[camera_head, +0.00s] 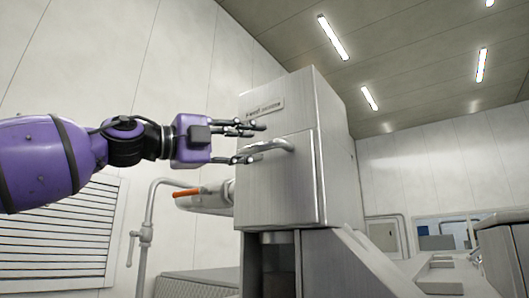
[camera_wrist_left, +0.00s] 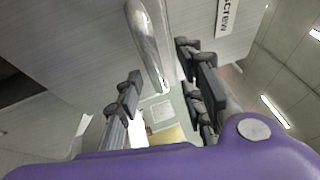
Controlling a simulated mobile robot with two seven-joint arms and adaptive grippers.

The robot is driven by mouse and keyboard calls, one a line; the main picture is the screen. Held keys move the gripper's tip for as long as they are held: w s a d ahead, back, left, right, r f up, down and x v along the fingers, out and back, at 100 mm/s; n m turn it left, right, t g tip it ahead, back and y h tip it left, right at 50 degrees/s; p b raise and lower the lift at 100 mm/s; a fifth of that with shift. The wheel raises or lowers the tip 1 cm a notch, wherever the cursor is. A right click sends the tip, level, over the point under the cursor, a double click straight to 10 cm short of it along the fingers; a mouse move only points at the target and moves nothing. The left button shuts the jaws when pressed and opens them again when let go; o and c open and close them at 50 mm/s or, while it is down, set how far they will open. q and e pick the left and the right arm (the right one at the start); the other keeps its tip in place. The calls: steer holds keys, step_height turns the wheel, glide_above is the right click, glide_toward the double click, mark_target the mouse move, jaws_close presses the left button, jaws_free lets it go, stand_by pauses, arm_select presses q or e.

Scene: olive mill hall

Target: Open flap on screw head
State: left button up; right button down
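The screw head is a grey metal box (camera_head: 338,150) with a flap (camera_head: 285,185) on its front. A bar handle (camera_head: 280,144) runs near the flap's upper edge, and the handle also shows in the left wrist view (camera_wrist_left: 147,42). The flap looks shut. My left gripper (camera_head: 255,141) is open, with fingers above and below the handle's left end in the head view. In the left wrist view the handle's end reaches toward the gap between the parted fingers (camera_wrist_left: 160,68). I cannot tell whether they touch it. My right gripper is out of view.
A label plate (camera_head: 262,110) sits above the flap. A pipe with a valve (camera_head: 146,236) and an orange-handled part (camera_head: 187,192) stand left of the box. A louvred panel (camera_head: 60,240) is on the left wall. Metal equipment (camera_head: 503,250) stands at the right.

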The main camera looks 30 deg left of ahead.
mark_target(257, 149)
arm_select(q)
steer(key=w, duration=0.1)
steer(key=w+d, duration=0.1)
steer(key=w, duration=0.1)
steer(key=shift+w+d+f+b, duration=0.1)
steer(key=shift+d+f+b, duration=0.1)
steer(key=shift+b, duration=0.1)
steer(key=shift+r, duration=0.25)
jaws_close()
